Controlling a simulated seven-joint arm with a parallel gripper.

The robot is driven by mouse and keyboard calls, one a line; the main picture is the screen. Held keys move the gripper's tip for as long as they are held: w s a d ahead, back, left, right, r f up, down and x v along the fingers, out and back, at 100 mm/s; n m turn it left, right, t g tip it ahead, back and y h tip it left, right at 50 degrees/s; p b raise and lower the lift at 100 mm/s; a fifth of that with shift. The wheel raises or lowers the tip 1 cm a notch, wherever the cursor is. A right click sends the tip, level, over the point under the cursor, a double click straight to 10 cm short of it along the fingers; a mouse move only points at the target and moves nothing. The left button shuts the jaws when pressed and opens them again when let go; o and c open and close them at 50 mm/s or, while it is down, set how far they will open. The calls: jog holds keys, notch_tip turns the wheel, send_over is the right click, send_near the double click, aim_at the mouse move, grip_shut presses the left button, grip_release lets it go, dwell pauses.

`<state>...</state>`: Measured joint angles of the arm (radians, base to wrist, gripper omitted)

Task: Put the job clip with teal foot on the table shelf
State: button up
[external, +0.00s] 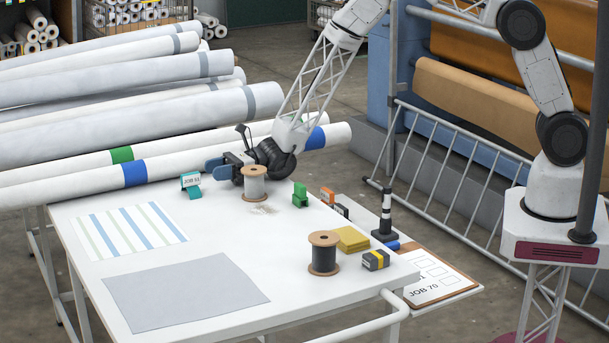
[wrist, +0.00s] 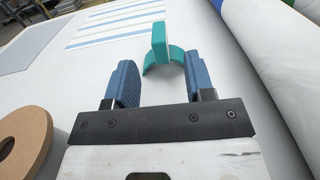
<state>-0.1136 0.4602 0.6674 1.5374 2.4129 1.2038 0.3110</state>
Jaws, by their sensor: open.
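The job clip with teal foot (external: 191,183) stands upright on the white table near its back left edge, with a white label reading JOB and a number I cannot read surely. In the wrist view the teal clip (wrist: 159,45) stands just beyond and between my fingertips, its curved foot on the table. My gripper (external: 213,167) is open and empty, low over the table just right of the clip; its blue fingers also show in the wrist view (wrist: 160,78). The table shelf cannot be surely made out; a clipboard marked JOB 70 (external: 437,279) lies at the table's right side.
A thread spool (external: 255,184) stands close in front of my gripper. Long fabric rolls (external: 60,178) lie behind the table. The front left holds flat sheets.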

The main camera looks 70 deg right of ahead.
aim_at(193, 173)
jog(key=shift+x, duration=1.3)
jog(key=shift+a, duration=0.1)
jog(key=shift+x, duration=2.55)
grip_shut()
jog(key=shift+r, duration=0.2)
